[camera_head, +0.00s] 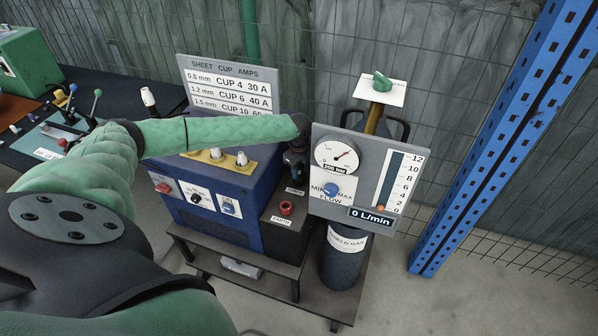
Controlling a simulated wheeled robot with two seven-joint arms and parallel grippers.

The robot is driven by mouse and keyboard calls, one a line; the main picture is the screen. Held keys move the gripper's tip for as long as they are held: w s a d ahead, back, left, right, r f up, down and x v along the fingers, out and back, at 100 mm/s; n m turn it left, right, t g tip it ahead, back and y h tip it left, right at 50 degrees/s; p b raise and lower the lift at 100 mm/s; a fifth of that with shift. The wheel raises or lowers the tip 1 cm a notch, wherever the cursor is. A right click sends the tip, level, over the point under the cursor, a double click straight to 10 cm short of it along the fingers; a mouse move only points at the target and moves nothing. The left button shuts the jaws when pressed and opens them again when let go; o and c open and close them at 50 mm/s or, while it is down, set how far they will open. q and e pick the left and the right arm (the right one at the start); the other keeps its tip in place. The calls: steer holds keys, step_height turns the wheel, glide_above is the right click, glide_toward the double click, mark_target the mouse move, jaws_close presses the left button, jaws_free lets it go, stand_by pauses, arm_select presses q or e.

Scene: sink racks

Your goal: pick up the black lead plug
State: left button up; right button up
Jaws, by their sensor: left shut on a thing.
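My left arm reaches in from the left, and its dark gripper (296,152) points down over the black front box beside the blue machine. The gripper is shut on a dark thing at its tips, which I take to be the black lead plug (296,172). Plug and fingers are both dark and merge, so their outlines are hard to part. Whether the plug is clear of the box top cannot be told. A red round socket (286,207) shows on the black box, below the gripper. My right gripper is not in view.
A grey gauge panel (338,190) stands close right of the gripper, before a dark gas cylinder (344,262). The blue machine (236,200) sits on a dark stand (262,262). A blue post (500,140) rises at right. Open floor lies at front right.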

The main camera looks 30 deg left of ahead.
arm_select(q)
step_height(320, 180, up, 2)
steer(key=shift+b, duration=0.5)
step_height(320, 180, up, 6)
steer(key=shift+r+b, duration=0.2)
steer(key=shift+b, duration=0.8)
steer(key=shift+r, duration=0.6)
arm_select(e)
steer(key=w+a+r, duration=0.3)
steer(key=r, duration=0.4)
arm_select(q)
steer(key=shift+r, duration=0.25)
steer(key=shift+r+p, duration=0.35)
steer(key=shift+p, duration=0.25)
steer(key=shift+r, duration=0.2)
steer(key=shift+r+p, duration=0.35)
steer(key=shift+p, duration=0.2)
steer(key=shift+r+p, duration=1.5)
steer(key=shift+r, duration=0.05)
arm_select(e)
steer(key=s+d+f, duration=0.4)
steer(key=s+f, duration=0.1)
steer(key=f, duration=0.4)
